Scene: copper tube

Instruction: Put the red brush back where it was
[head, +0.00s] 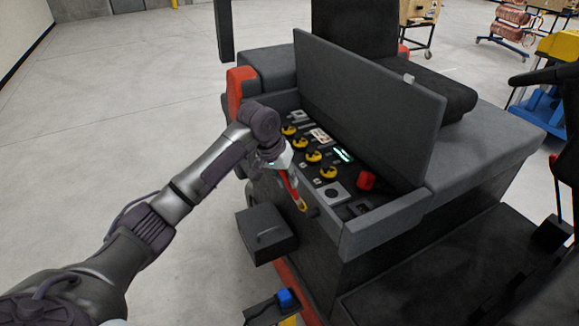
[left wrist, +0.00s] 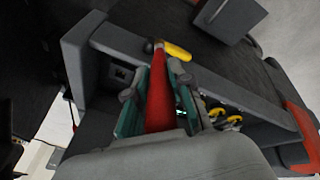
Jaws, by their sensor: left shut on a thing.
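My left gripper (head: 291,183) is over the near rim of an open grey box on the machine. It is shut on the red brush, whose red handle (left wrist: 158,98) runs between the two fingers in the left wrist view. A yellow end (left wrist: 178,51) shows beyond the fingertips there. In the head view the brush (head: 293,192) slants downward, its yellow end low at the box's near wall. I cannot tell whether it touches the wall. The handle's rear part is hidden by the gripper. My right gripper is not in view.
The open box (head: 392,219) holds a panel with several yellow knobs (head: 313,156) and a red knob (head: 366,180). Its grey lid (head: 370,105) stands raised behind. A black box (head: 266,234) juts out below the gripper. The floor at left is clear.

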